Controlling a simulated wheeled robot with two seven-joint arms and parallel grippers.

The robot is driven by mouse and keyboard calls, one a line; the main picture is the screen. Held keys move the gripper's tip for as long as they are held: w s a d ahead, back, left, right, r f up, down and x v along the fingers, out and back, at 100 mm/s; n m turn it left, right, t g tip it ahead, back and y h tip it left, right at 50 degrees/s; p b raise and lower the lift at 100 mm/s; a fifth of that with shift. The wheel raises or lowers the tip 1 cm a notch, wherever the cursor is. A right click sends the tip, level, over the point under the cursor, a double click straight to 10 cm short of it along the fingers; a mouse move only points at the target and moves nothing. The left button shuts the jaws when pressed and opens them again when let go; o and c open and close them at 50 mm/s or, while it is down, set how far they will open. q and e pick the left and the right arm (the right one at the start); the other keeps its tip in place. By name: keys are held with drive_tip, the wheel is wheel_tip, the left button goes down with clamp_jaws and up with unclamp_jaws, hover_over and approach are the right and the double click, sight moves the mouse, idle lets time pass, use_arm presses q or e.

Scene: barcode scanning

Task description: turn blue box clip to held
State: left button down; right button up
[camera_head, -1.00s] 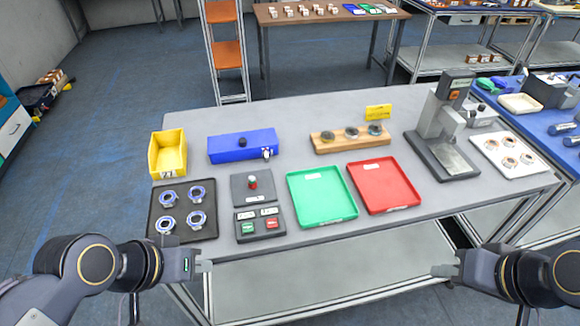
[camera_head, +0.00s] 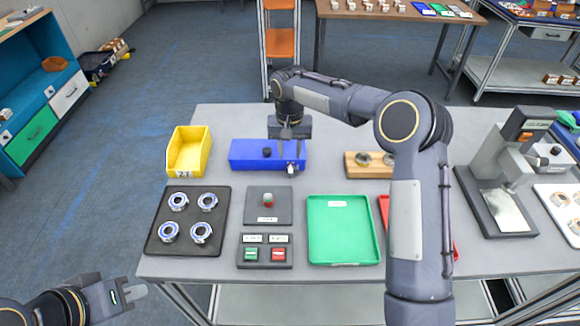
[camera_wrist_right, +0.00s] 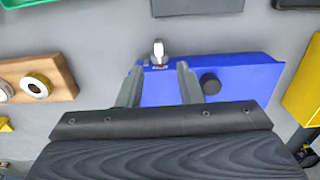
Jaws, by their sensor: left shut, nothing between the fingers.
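The blue box (camera_head: 245,153) lies on the grey table with a black knob (camera_head: 267,152) on top. Its small metal clip (camera_head: 291,169) sits at the front right edge. In the right wrist view the blue box (camera_wrist_right: 240,78) fills the middle, and the clip (camera_wrist_right: 158,52) shows just beyond the gap between the fingertips. My right gripper (camera_head: 291,148) is above the right part of the box, pointing down; its fingers (camera_wrist_right: 157,75) are apart with nothing between them. I cannot tell whether they touch the box. My left gripper (camera_head: 136,292) is shut and empty, off the table's front left.
A yellow bin (camera_head: 188,152) stands left of the box. A black tray (camera_head: 187,222) with several rings, a button panel (camera_head: 265,251), a green tray (camera_head: 342,230) and a partly hidden red tray lie in front. A wooden ring holder (camera_head: 353,166) is to the right.

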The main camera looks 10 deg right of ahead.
sight(290, 170)
wheel_tip(290, 170, down, 7)
drive_tip(key=shift+d+f+p, duration=0.1)
drive_tip(key=shift+p, duration=0.65)
drive_tip(key=shift+c, duration=0.3)
